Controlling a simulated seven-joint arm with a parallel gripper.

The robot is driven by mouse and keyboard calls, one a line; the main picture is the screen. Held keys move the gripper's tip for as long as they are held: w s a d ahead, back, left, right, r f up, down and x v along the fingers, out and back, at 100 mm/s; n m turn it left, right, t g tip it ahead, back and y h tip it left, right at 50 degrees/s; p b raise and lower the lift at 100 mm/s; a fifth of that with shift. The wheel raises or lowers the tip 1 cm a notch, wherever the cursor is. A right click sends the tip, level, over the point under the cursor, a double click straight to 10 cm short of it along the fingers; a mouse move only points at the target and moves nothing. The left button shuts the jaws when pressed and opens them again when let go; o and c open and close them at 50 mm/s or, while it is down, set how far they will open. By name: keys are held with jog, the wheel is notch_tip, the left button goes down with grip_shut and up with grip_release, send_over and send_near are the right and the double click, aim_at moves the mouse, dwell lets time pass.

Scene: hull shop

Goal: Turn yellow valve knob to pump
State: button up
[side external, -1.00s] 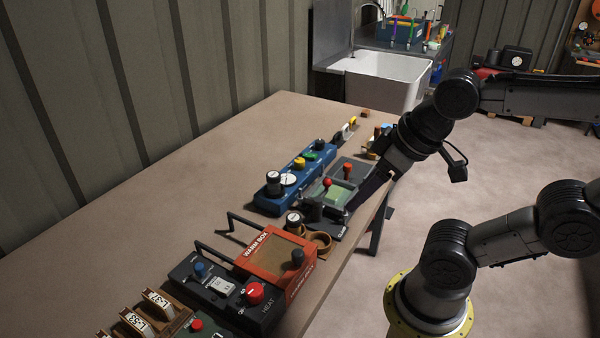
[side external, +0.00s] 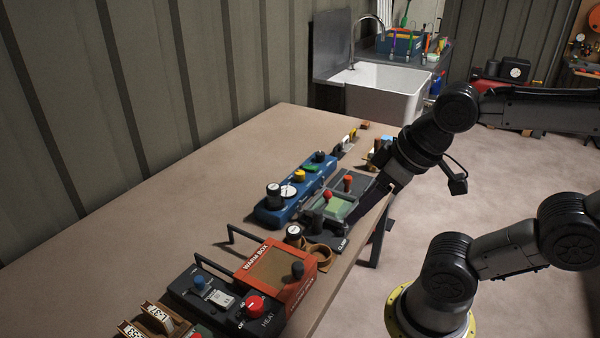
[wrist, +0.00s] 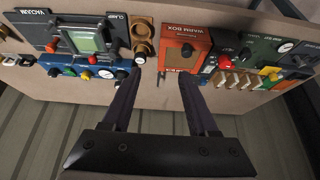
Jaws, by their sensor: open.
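The yellow valve knob (side external: 300,175) sits on top of a long blue block (side external: 268,215), between a white round gauge and a green piece. In the wrist view, a yellow knob (wrist: 86,74) shows on the blue block at the left. My gripper (wrist: 160,76) is open, its two dark fingers apart and nothing between them. In the side view it reaches in over the table's right edge, right of the blue block and apart from the yellow knob. Its fingertips are hard to make out there. Which end of the valve means pump cannot be read.
A clamp panel (side external: 340,241) with a green screen lies between my gripper and the blue block. An orange warm box (side external: 252,262) and a dark heater box (side external: 213,297) stand nearer the camera. The table's left part (side external: 150,215) is clear.

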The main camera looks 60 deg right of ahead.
jog(key=shift+o, duration=0.6)
jog(key=w+d+r+n, duration=0.2)
jog(key=w+r+n, duration=0.1)
jog(key=w+r, duration=0.5)
jog(key=m+g, duration=0.2)
jog(key=g, duration=0.4)
send_over(300, 172)
notch_tip(300, 172, down, 12)
jog(key=shift+n, duration=0.3)
notch_tip(300, 172, down, 13)
jog(key=shift+w+r, duration=0.1)
